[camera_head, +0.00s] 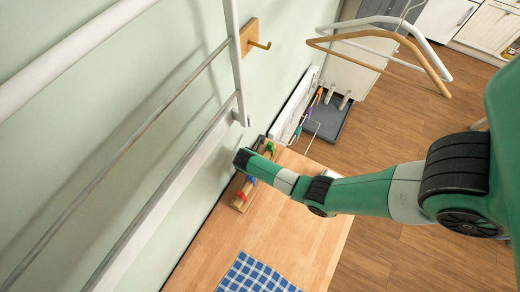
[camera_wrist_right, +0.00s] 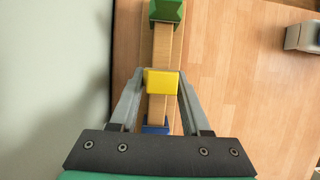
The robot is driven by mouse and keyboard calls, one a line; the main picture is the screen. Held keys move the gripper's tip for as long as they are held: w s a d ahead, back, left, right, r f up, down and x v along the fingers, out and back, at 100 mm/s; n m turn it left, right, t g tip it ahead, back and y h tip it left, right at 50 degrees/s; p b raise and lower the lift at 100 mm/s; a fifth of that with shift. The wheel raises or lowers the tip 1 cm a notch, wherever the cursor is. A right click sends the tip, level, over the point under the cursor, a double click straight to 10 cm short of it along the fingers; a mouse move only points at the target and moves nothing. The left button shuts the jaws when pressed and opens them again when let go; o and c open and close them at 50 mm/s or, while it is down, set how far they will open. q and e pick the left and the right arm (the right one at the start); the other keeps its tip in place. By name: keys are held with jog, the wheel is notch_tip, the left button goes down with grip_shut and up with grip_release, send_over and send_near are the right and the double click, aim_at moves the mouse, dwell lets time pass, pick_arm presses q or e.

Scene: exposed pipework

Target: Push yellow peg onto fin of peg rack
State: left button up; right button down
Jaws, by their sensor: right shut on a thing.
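The yellow peg (camera_wrist_right: 161,82) sits between the fingertips of my right gripper (camera_wrist_right: 161,76), which is shut on it. In the right wrist view the peg is over the wooden bar of the peg rack (camera_wrist_right: 162,48); I cannot tell how far it is seated on a fin. A green peg (camera_wrist_right: 167,10) is beyond it and a blue peg (camera_wrist_right: 155,128) is nearer, partly hidden by my gripper. In the head view the rack (camera_head: 238,203) lies along the wall side of the wooden top, with my right arm's end over it. The yellow peg is hidden there. My left gripper is not in view.
A red peg (camera_head: 241,196) is near the rack's front end. White rails (camera_head: 165,190) and a thin metal rod run along the wall at left. A blue checked cloth (camera_head: 252,276) lies at the front. The middle of the wooden top (camera_head: 285,225) is clear.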

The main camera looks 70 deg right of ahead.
jog(key=shift+f+b, duration=0.5)
jog(key=shift+f, duration=0.2)
jog(key=shift+c, duration=1.4)
grip_release()
notch_tip(320, 180, up, 7)
jog(key=p, duration=0.7)
jog(key=shift+p, duration=0.3)
